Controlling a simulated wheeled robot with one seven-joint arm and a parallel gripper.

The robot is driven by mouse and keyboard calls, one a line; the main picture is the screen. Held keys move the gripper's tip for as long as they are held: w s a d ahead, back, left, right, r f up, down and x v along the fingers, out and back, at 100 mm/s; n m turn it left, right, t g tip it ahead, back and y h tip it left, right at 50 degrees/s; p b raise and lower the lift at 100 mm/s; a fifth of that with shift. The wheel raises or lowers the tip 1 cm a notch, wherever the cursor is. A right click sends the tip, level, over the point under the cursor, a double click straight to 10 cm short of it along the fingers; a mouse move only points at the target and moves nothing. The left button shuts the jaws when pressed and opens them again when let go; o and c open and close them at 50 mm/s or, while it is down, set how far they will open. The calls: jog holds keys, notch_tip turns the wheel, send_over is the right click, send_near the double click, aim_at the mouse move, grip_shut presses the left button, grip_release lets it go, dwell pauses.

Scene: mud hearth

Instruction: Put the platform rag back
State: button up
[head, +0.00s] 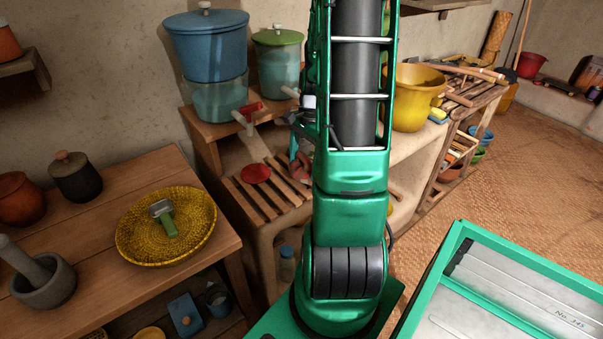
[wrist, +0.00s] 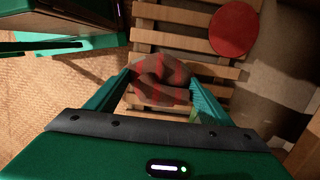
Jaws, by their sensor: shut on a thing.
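The rag (wrist: 160,76), grey-brown with red stripes and bunched up, sits between the fingers of my gripper (wrist: 162,84) in the wrist view. My gripper is shut on it, above the slatted wooden platform (wrist: 187,38). I cannot tell whether the rag touches the slats. In the head view a small reddish part of the rag (head: 301,165) shows beside my arm, which hides most of the gripper. The slatted platform (head: 283,202) stands below the water containers there.
A red disc (head: 256,173) lies on the slats, also in the wrist view (wrist: 234,29). A blue container (head: 207,50) and a green-lidded container (head: 278,60) stand behind, with taps jutting forward. A wooden table (head: 90,225) with a yellow woven tray (head: 195,240) is at left.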

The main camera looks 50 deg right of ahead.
aim_at(304, 172)
jog(key=shift+f, duration=1.95)
jog(key=o, duration=1)
jog(key=shift+f, duration=0.15)
jog(key=r, duration=0.4)
jog(key=d+r, duration=0.1)
jog(key=r, duration=0.7)
jog(key=shift+s+d+r, duration=0.1)
jog(key=shift+s+d, duration=0.05)
jog(key=shift+s+a+r+n+h, duration=0.2)
jog(key=shift+s+a+r+n, duration=0.9)
jog(key=shift+s+a+n, duration=1.55)
jog(key=shift+s+a+r+n+h, duration=0.2)
jog(key=shift+s+a+r+n, duration=0.95)
jog(key=shift+s+a+n, duration=1.5)
jog(key=shift+s+a+r+n+h, duration=0.2)
jog(key=shift+s+a+r+n, duration=1.2)
jog(key=shift+a, duration=2.25)
